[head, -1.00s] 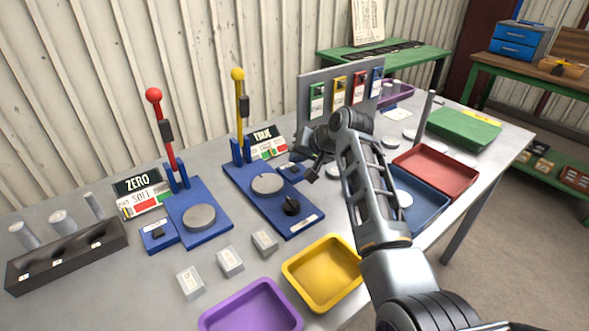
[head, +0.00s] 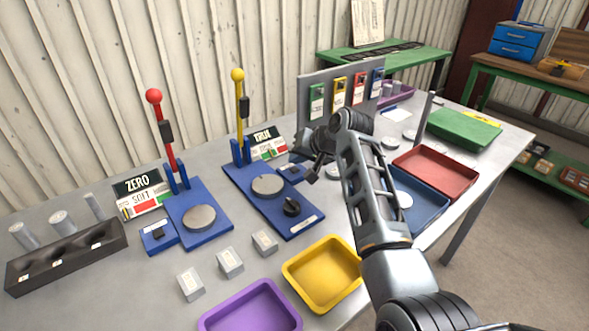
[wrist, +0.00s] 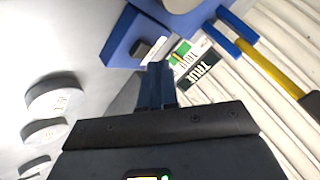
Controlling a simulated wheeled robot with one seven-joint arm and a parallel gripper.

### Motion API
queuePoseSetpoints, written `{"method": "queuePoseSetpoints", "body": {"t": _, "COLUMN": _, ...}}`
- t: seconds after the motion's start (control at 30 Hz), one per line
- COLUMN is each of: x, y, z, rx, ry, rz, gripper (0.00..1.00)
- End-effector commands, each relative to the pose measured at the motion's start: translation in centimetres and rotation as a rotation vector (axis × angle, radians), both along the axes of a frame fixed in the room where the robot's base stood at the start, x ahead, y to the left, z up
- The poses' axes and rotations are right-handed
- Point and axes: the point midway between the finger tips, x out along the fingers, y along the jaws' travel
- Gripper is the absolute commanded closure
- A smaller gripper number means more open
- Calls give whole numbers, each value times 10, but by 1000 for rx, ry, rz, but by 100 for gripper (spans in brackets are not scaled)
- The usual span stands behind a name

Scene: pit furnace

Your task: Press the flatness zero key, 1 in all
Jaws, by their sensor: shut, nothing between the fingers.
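A small blue key box (head: 290,171) with a dark key on top stands beside the yellow-posted station (head: 268,186), by the sign reading TRUE (head: 267,142). I take it as the flatness zero key, though its label is too small to read. My gripper (head: 313,179) is shut and empty, just right of this box in the head view. In the wrist view the shut fingers (wrist: 156,82) point toward the same box (wrist: 125,42), whose dark key (wrist: 146,48) shows just past the tips. I cannot tell whether they touch.
A red-posted station (head: 199,219) with a ZERO sign (head: 138,184) and a similar key box (head: 158,237) stand left. A dark knob (head: 292,206) is near the box. A panel with coloured tags (head: 312,88) stands behind my gripper. Trays, such as the yellow one (head: 322,306), lie in front.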

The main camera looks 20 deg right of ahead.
Motion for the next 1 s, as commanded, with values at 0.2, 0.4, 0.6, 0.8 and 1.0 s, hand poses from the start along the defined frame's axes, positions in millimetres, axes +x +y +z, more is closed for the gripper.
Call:
{"method": "queuePoseSetpoints", "body": {"t": 0.2, "x": 0, "y": 0, "z": 0, "rx": 0, "ry": 0, "rz": 0, "gripper": 100}}
{"method": "queuePoseSetpoints", "body": {"t": 0.4, "x": 0, "y": 0, "z": 0, "rx": 0, "ry": 0, "rz": 0, "gripper": 100}}
{"method": "queuePoseSetpoints", "body": {"t": 0.6, "x": 0, "y": 0, "z": 0, "rx": 0, "ry": 0, "rz": 0, "gripper": 100}}
{"method": "queuePoseSetpoints", "body": {"t": 0.8, "x": 0, "y": 0, "z": -6, "rx": -1, "ry": 1, "rz": 0, "gripper": 100}}
{"method": "queuePoseSetpoints", "body": {"t": 1.0, "x": 0, "y": 0, "z": -8, "rx": 0, "ry": 0, "rz": 0, "gripper": 100}}
